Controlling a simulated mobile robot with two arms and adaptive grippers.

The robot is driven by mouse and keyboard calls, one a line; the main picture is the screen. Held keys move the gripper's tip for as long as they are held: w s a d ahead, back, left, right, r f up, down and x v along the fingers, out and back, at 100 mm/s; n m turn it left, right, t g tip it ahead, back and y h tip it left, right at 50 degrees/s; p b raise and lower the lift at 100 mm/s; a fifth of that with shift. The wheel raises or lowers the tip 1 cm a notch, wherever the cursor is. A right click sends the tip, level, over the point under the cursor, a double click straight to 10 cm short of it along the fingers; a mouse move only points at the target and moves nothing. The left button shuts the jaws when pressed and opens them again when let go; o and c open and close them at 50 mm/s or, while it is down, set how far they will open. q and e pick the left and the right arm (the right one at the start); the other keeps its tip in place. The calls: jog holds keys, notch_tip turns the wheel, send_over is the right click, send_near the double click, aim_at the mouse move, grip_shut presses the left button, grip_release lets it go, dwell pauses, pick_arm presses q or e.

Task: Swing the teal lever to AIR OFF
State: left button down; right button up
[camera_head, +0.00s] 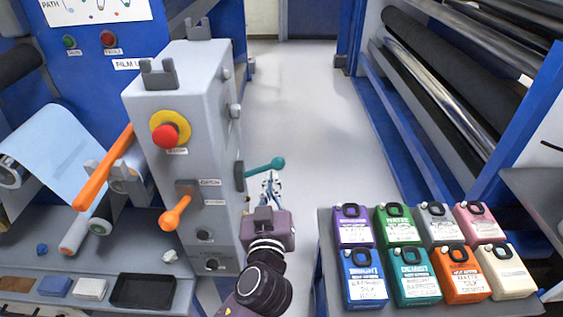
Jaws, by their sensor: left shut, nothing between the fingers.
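The teal lever (264,169) sticks out to the right from a dark pivot on the right side of the grey control cabinet (165,95). It points right and slightly up and ends in a round teal knob. My left gripper (270,179) is shut and empty, with its fingertips right at the lever, just below the knob. I cannot tell whether they touch it. The AIR OFF marking cannot be made out. My right gripper is not in view.
The cabinet front carries a red stop button (165,136) on yellow and an orange handle (177,213). A longer orange lever (104,168) is at left. Several coloured canisters (415,287) stand on a table at right. The grey floor (295,105) behind is clear.

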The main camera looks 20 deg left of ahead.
pick_arm(q)
jog(key=r, duration=0.1)
jog(key=p, duration=0.4)
send_over(276, 163)
jog(key=s, duration=0.3)
jog(key=f, duration=0.1)
jog(key=w+f, duration=0.1)
jog(key=f, duration=0.1)
jog(key=shift+d+f+p, duration=0.1)
jog(key=shift+f+p, duration=0.15)
jog(key=shift+p, duration=0.1)
jog(key=shift+w+d+f, duration=0.1)
jog(key=shift+f, duration=0.4)
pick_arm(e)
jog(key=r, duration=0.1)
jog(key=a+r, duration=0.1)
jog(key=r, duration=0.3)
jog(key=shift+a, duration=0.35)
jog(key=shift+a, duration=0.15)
pick_arm(q)
jog(key=shift+f, duration=0.15)
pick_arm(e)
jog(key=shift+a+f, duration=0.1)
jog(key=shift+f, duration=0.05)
